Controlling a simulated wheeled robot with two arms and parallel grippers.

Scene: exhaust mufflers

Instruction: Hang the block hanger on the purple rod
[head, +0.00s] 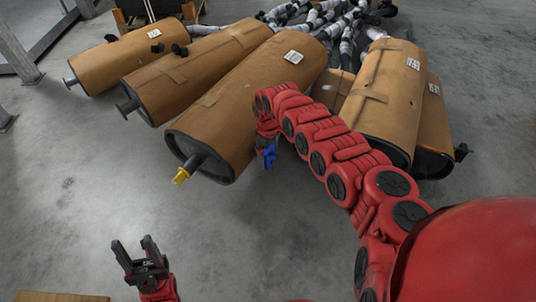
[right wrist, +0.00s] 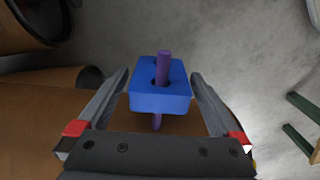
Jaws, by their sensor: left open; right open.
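The blue block hanger (right wrist: 161,99) is a block with a hole, and the purple rod (right wrist: 164,64) passes through that hole in the right wrist view. The rod shows on both sides of the block. My right gripper (right wrist: 160,78) is open, with one finger on each side of the block and visible gaps between. In the head view the block hanger (head: 269,156) shows as a small blue shape just below my right gripper, and the purple rod is hard to make out there. My left gripper (head: 136,250) is open and empty, low at the left above the floor.
Large brown mufflers lie around: a near one (head: 246,98) beside my right gripper, others to the left (head: 125,58) and right (head: 385,95). A yellow piece (head: 182,175) sits on the near muffler's end pipe. The grey floor (head: 70,180) in front is clear.

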